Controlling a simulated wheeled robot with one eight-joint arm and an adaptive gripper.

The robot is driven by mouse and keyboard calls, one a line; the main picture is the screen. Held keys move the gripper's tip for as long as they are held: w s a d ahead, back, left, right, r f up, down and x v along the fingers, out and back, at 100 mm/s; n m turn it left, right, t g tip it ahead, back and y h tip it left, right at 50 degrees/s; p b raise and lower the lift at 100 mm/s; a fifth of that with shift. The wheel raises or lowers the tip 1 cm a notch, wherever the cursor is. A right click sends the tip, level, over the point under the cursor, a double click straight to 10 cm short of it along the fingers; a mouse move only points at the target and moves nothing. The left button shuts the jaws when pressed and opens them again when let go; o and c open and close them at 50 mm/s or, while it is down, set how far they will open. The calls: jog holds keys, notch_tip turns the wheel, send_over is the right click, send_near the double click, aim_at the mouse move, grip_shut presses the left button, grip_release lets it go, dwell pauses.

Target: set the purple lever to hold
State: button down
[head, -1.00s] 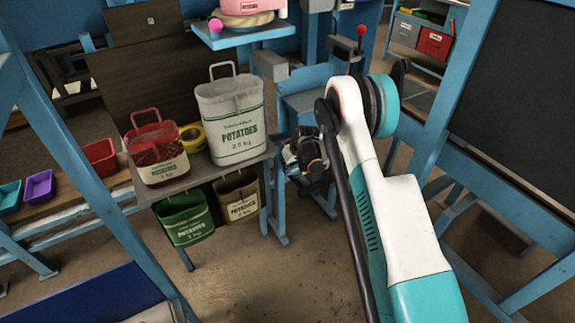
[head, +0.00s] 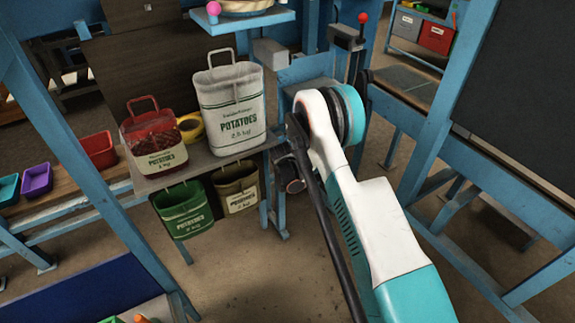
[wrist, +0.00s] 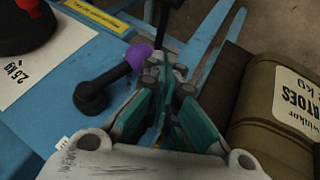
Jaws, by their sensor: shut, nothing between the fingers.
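The purple lever knob (wrist: 138,55) shows in the wrist view, at one end of a short dark arm whose other end is a thick black hub (wrist: 92,98). It lies over a blue surface. My gripper (wrist: 163,66), with teal-padded fingers, is shut and empty, its fingertips just right of the purple knob. I cannot tell whether they touch it. In the head view my arm hides the gripper's tips, and I do not see the purple lever there. No hold mark is readable.
A yellow label strip (wrist: 98,16) lies beyond the lever. An olive sack (wrist: 290,105) is close at right in the wrist view. In the head view, a white potato sack (head: 230,112) and a red-topped sack (head: 155,140) stand on a shelf. A red-knobbed lever (head: 362,18) stands behind my arm.

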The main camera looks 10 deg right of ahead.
jog(key=shift+w+d+f, duration=0.2)
jog(key=shift+d+f, duration=0.35)
jog(key=shift+f, duration=0.1)
jog(key=shift+d+f, duration=0.1)
jog(key=shift+d, duration=0.05)
dwell(0.4)
jog(key=v, duration=1.2)
jog(key=s+d+r+m, duration=0.1)
jog(key=s+r, duration=0.4)
jog(key=r, duration=0.4)
jog(key=s+r+y, duration=0.1)
jog(key=s+r, duration=0.4)
jog(key=r, duration=0.4)
jog(key=s+d+r+m, duration=0.1)
jog(key=s+r, duration=0.3)
jog(key=r, duration=0.5)
jog(key=s+r+m+y, duration=0.1)
jog(key=s+r, duration=0.1)
jog(key=s, duration=1.1)
jog(key=s+r+m, duration=0.1)
jog(key=s+r, duration=0.2)
jog(key=s, duration=1.1)
jog(key=shift+s+a+y, duration=0.25)
jog(key=shift+s+y, duration=0.05)
jog(key=shift+y, duration=0.1)
